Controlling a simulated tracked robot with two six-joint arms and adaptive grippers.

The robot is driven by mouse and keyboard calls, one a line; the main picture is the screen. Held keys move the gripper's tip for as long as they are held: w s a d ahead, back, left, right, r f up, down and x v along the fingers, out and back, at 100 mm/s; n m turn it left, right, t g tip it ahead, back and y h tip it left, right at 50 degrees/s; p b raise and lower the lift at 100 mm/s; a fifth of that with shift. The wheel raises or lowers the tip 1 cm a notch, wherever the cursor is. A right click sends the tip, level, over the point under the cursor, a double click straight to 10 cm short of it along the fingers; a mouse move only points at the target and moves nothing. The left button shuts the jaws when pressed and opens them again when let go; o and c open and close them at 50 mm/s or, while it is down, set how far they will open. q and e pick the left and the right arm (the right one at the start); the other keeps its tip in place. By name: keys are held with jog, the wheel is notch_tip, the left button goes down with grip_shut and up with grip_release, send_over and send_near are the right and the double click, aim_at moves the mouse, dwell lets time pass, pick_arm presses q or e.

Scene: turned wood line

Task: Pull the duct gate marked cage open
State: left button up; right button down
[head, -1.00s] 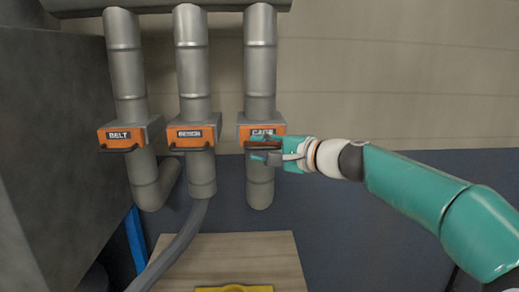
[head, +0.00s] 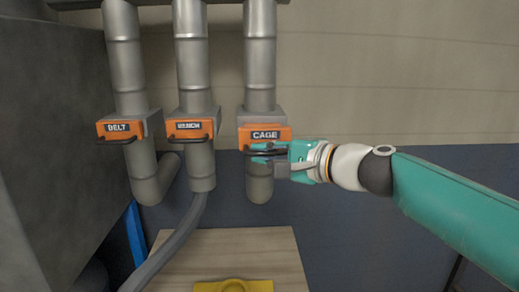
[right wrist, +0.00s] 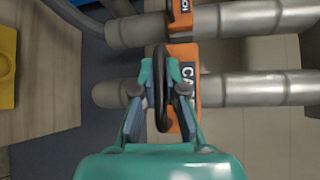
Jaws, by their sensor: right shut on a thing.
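The duct gate marked CAGE (head: 265,135) is an orange-fronted slide on the rightmost grey pipe in the head view. Its orange face also shows in the right wrist view (right wrist: 185,52). Its dark bar handle (right wrist: 161,88) lies between my right gripper's fingers in the right wrist view. My right gripper (head: 262,153) is shut on this handle, coming in from the right. The orange front stands out from its grey housing toward me. The fingers hide part of the handle in the head view. My left gripper is not in view.
Two similar orange gates, BELT (head: 121,128) and one with a partly legible label (head: 190,127), sit on the pipes to the left. A grey hose (head: 178,245) hangs below. A wooden board (head: 240,248) with a yellow piece (head: 234,286) is below. A grey cabinet stands at left.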

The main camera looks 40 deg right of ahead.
jog(key=shift+s+a+f, duration=0.15)
jog(key=shift+a+f, duration=0.15)
jog(key=c, duration=1.6)
grip_release()
jog(key=o, duration=0.4)
jog(key=shift+s+r, duration=0.15)
jog(key=shift+s, duration=0.1)
jog(key=shift+w, duration=0.1)
jog(key=shift+s+d+r, duration=0.1)
jog(key=shift+s, duration=0.35)
jog(key=s+d+r, duration=0.1)
jog(key=s, duration=1)
jog(key=shift+r, duration=0.2)
